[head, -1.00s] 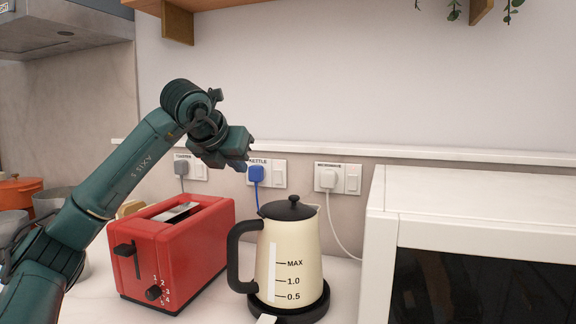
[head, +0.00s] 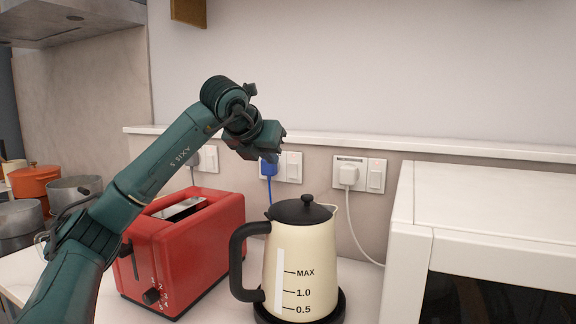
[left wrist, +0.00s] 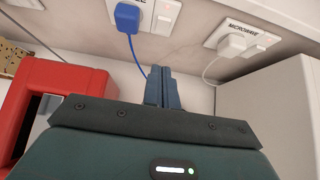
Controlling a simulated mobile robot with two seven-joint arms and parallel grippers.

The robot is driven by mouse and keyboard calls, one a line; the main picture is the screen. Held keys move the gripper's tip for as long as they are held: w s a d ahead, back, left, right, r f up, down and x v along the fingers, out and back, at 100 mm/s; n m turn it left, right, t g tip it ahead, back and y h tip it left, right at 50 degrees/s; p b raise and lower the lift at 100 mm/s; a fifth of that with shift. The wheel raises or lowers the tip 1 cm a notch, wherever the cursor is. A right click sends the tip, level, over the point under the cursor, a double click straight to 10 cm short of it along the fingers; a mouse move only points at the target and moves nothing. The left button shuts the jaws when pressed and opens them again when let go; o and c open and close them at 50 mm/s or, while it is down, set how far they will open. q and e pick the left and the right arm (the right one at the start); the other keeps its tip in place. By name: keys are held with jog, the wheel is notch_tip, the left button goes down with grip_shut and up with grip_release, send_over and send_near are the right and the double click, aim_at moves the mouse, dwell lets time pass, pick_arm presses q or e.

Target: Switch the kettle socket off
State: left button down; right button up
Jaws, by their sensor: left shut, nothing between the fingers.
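The kettle socket (head: 281,167) is a white wall plate behind the kettle, with a blue plug (head: 268,170) on its left and a white rocker switch (head: 294,167) on its right. My left gripper (head: 273,156) is shut and empty, and in the head view it overlaps the plate's upper left and the plug's top. In the left wrist view the shut fingers (left wrist: 163,88) point toward the wall, below the blue plug (left wrist: 127,17) and the switch (left wrist: 165,17), apart from both in the picture. The socket's top is cut off there. My right gripper is not in view.
A cream kettle (head: 303,258) stands in front of the socket, with a red toaster (head: 205,245) to its left. Pots (head: 75,188) stand far left.

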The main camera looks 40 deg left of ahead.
aim_at(293, 172)
pick_arm(q)
jog(key=w+a+f, duration=0.1)
jog(key=w, duration=0.2)
jog(key=w+a+f+p, duration=0.1)
jog(key=w, duration=0.2)
jog(key=w+a+f, duration=0.1)
jog(key=w+f, duration=0.1)
jog(key=w, duration=0.1)
jog(key=shift+w+f+p, duration=0.1)
jog(key=shift+w+p, duration=0.15)
jog(key=shift+p, duration=0.05)
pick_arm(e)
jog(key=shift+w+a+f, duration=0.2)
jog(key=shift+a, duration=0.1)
